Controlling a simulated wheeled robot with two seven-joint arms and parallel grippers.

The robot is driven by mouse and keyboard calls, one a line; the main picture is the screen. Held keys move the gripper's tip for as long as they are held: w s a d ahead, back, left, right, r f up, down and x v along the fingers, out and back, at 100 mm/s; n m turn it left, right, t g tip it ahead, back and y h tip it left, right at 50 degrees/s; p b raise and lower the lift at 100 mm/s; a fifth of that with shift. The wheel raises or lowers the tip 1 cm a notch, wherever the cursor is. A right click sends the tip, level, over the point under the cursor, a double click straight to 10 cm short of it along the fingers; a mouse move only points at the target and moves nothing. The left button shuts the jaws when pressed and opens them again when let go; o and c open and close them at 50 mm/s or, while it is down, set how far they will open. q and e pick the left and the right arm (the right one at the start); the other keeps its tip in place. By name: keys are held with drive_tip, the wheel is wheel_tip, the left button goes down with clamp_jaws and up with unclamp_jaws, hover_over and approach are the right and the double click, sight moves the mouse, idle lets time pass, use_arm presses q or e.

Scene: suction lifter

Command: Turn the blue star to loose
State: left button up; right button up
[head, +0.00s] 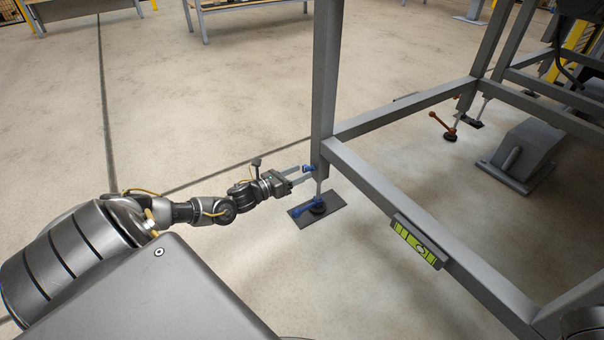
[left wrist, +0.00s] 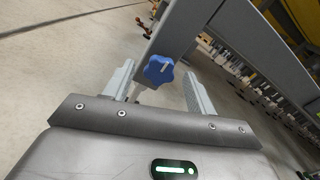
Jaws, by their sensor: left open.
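The blue star (head: 308,168) is a small lobed knob on the near corner post of a grey metal frame, low down by the foot. In the left wrist view the blue star (left wrist: 159,69) shows a pale mark on its face and appears between the fingers, nearer the left one. My left gripper (head: 300,174) is open and reaches in from the left at the post. In the left wrist view its fingers (left wrist: 158,88) stand apart on both sides of the star; contact is not visible. My right gripper is not in view.
An orange lever (head: 440,124) marks another foot. Floor at left is open.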

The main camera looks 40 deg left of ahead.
use_arm(q)
drive_tip(key=shift+x, duration=1)
drive_tip(key=c, duration=1)
drive_tip(key=shift+r, duration=0.1)
